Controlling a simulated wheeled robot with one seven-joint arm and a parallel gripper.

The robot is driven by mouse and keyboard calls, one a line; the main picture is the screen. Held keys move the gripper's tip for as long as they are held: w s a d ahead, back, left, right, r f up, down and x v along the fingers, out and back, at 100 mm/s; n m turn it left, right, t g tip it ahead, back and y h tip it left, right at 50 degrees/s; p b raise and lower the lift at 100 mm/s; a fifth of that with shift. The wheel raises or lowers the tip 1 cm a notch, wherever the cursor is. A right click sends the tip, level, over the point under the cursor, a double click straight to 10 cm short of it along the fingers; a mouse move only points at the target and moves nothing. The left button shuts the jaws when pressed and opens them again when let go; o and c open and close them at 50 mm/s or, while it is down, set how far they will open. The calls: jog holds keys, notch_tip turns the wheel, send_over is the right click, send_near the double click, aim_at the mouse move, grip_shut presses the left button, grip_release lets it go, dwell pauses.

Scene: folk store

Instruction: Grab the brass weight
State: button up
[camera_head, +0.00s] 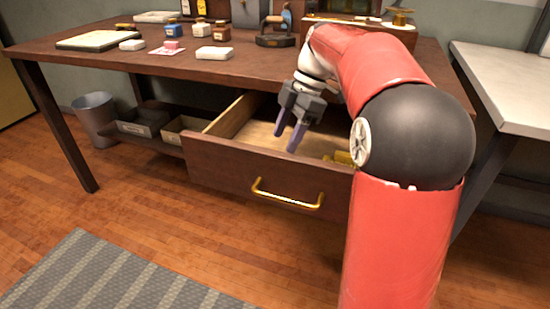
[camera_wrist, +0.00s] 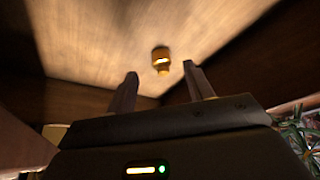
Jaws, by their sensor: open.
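The brass weight (camera_wrist: 161,62) is a small golden knobbed piece on the pale wooden floor of the open drawer in the wrist view. It shows just beyond and between my fingertips, apart from them. My gripper (camera_head: 287,141) is over the open drawer (camera_head: 270,183), pointing down, with its two purple fingers apart and nothing between them. A yellow thing (camera_head: 342,157) shows in the drawer at the right in the head view, partly hidden by my arm. I cannot tell whether it is the same weight.
The drawer's side walls and front, with a brass handle (camera_head: 287,199), surround my gripper. The desk top (camera_head: 180,62) above holds bottles, white blocks and a clothes iron (camera_head: 275,40). A shelf with boxes (camera_head: 143,122) is left of the drawer.

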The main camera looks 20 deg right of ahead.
jog(key=x, duration=0.4)
jog(key=shift+a+f, duration=0.15)
jog(key=shift+a, duration=0.05)
jog(key=c, duration=1.1)
